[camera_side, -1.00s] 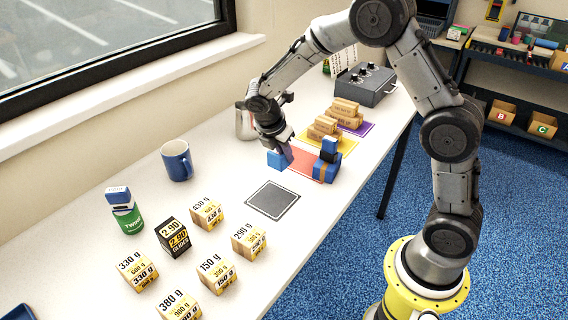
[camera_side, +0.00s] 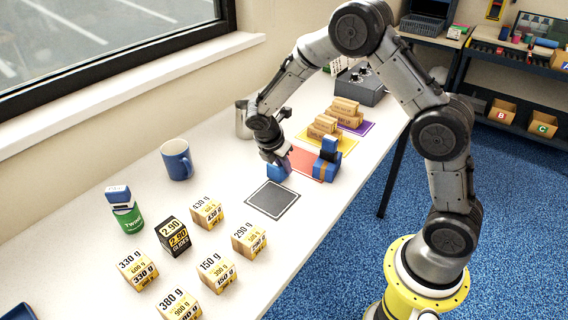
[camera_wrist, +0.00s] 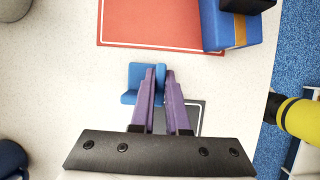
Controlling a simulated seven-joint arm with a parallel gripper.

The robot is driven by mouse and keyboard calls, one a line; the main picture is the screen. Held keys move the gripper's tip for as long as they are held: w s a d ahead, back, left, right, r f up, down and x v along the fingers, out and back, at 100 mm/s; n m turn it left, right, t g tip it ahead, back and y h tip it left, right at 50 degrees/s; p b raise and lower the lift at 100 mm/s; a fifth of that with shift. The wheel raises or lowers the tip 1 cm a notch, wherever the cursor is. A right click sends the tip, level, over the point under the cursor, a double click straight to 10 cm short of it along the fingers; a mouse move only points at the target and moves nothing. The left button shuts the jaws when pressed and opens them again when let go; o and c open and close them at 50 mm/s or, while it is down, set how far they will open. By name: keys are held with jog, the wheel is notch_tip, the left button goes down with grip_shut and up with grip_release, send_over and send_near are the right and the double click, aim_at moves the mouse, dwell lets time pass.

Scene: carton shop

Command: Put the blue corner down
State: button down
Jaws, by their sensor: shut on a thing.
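The blue corner (camera_side: 279,173) is a small L-shaped blue block. It sits between the red mat (camera_side: 305,164) and the dark square mat (camera_side: 273,199) in the side view. My gripper (camera_side: 277,160) points down and is shut on it, partly covering it. In the wrist view the purple fingers of my gripper (camera_wrist: 161,74) close on one wall of the blue corner (camera_wrist: 132,97), whose other part sticks out to the left. The dark mat (camera_wrist: 196,118) shows partly behind the right finger. I cannot tell whether the corner touches the table.
Cardboard pieces (camera_side: 324,127) lie on the yellow mat beyond.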

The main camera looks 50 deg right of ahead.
jog(key=c, duration=0.9)
grip_release()
jog(key=shift+r, duration=0.35)
jog(key=v, duration=1.2)
jog(key=s+r+m+t+y, duration=0.3)
jog(key=s+r+m, duration=0.6)
jog(key=s, duration=0.5)
jog(key=shift+s+a+f+m+t+y, duration=0.1)
jog(key=shift+s+a+m+t+y, duration=0.3)
jog(key=shift+s+m, duration=1.35)
jog(key=shift+s+a+f+m+t+y, duration=0.15)
jog(key=shift+s+a+m+t, duration=0.4)
jog(key=shift+s+m, duration=1.15)
jog(key=shift+s+a+f+m+t+y, duration=0.1)
jog(key=shift+s+a+m+t+y, duration=0.7)
jog(key=shift+s, duration=1.6)
jog(key=shift+d+m+g+h, duration=0.2)
jog(key=shift+m+g+h, duration=0.05)
jog(key=shift+g+h, duration=0.2)
